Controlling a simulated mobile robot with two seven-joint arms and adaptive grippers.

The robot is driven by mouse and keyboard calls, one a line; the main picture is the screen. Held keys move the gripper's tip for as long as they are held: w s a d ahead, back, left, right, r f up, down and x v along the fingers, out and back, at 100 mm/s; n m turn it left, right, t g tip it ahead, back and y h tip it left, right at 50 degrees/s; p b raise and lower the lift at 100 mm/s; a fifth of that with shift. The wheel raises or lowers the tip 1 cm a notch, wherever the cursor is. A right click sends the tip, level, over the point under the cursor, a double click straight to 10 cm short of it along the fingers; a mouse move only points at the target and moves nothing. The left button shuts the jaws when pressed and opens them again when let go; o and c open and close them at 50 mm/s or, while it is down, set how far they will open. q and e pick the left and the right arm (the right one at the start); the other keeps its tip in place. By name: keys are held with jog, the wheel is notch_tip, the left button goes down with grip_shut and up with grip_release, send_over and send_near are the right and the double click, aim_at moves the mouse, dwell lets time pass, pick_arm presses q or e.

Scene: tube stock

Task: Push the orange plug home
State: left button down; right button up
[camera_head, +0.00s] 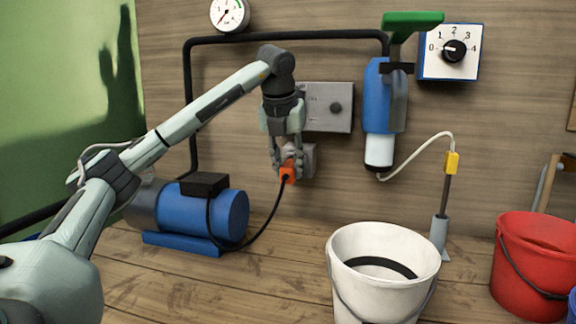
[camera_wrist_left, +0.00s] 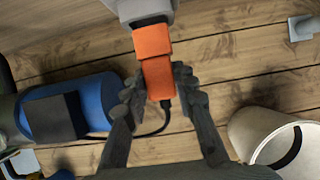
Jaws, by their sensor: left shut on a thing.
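The orange plug (camera_head: 287,172) is between the fingers of my left gripper (camera_head: 289,163), which is shut on it. In the left wrist view the plug (camera_wrist_left: 155,62) is orange and blocky, held near its rear end by both fingers (camera_wrist_left: 160,90). Its front end meets the grey socket housing (camera_wrist_left: 143,8) at the top of that view. A dark band shows where they meet; I cannot tell how deep the plug sits. In the head view the socket housing (camera_head: 308,160) is on the wall, partly hidden behind the gripper. A black cable (camera_head: 268,222) hangs from the plug.
The cable runs to a blue pump motor (camera_head: 205,212) on the wooden bench. A grey wall box (camera_head: 339,107), a blue and white cylinder (camera_head: 377,110) and a dial panel (camera_head: 472,62) are on the wall. A white bucket (camera_head: 345,240) and a red bucket (camera_head: 515,285) stand to the right.

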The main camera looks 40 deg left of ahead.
pick_arm(q)
jog(key=shift+w+a+p, duration=0.2)
jog(key=shift+w+a, duration=0.15)
jog(key=shift+w, duration=0.3)
jog(key=shift+w+a+p, duration=0.2)
jog(key=shift+w+a, duration=0.15)
jog(key=shift+w, duration=0.3)
dwell(1.7)
jog(key=c, duration=1.1)
grip_release()
jog(key=shift+c, duration=0.2)
jog(key=shift+r, duration=0.1)
jog(key=v, duration=1.2)
